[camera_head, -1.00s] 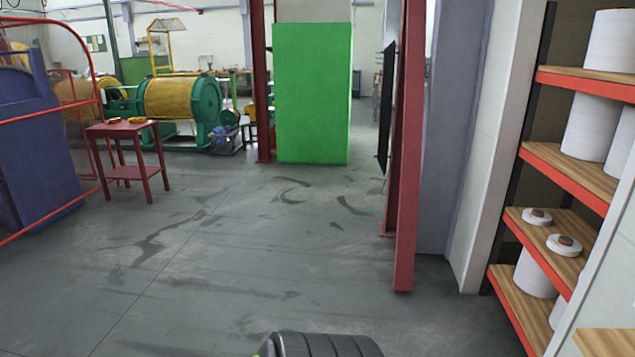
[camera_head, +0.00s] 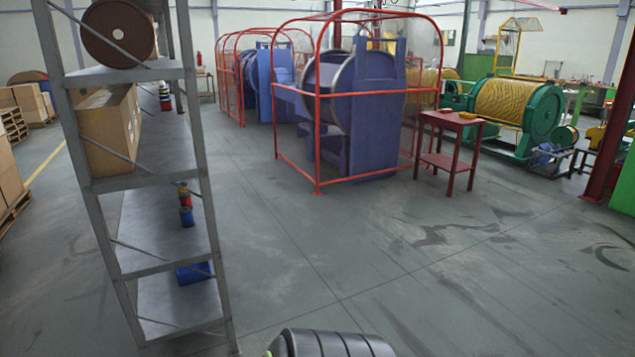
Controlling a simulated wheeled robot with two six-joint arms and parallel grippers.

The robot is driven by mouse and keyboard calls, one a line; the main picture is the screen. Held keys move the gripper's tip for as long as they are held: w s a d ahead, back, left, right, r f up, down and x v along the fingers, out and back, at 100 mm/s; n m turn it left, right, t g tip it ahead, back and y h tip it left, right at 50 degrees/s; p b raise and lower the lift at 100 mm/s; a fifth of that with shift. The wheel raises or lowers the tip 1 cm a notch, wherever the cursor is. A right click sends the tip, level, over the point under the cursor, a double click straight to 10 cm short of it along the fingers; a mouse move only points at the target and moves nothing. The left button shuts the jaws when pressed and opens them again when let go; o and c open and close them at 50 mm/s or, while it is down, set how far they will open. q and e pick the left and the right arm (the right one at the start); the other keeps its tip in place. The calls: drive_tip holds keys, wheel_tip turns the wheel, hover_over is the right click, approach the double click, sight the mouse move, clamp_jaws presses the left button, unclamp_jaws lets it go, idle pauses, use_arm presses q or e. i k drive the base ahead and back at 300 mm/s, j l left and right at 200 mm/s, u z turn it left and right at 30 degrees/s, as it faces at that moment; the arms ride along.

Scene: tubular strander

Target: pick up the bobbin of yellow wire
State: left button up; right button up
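I cannot make out a small bobbin of yellow wire for certain. A large drum wound with yellow wire (camera_head: 508,102) sits in a green machine at the back right. Small colored spools stand on the grey metal shelf rack (camera_head: 150,212) at the left: a red and blue stack (camera_head: 185,203) on a middle shelf, and several tiny ones (camera_head: 165,97) further back on the shelf above, too small to tell apart. Neither of my grippers is in view.
A blue box (camera_head: 193,272) lies on a lower shelf, a cardboard box (camera_head: 108,130) and a brown reel (camera_head: 117,33) higher up. Red-framed cages (camera_head: 318,140) around blue machines stand at the back. Open grey floor (camera_head: 300,250) lies between the rack and the cages.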

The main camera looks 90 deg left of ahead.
sight(185, 185)
drive_tip(key=u, duration=3.65)
drive_tip(key=i+l+z, duration=0.3)
drive_tip(key=i+z, duration=0.25)
drive_tip(key=i, duration=0.25)
drive_tip(key=i+l+z, duration=0.15)
drive_tip(key=i+z, duration=0.15)
drive_tip(key=i, duration=0.7)
drive_tip(key=i+z, duration=0.3)
drive_tip(key=i, duration=0.7)
drive_tip(key=i+u, duration=0.4)
drive_tip(key=i, duration=0.2)
drive_tip(key=i+u, duration=0.35)
drive_tip(key=i, duration=0.3)
drive_tip(key=i+l+u, duration=0.4)
drive_tip(key=i, duration=0.15)
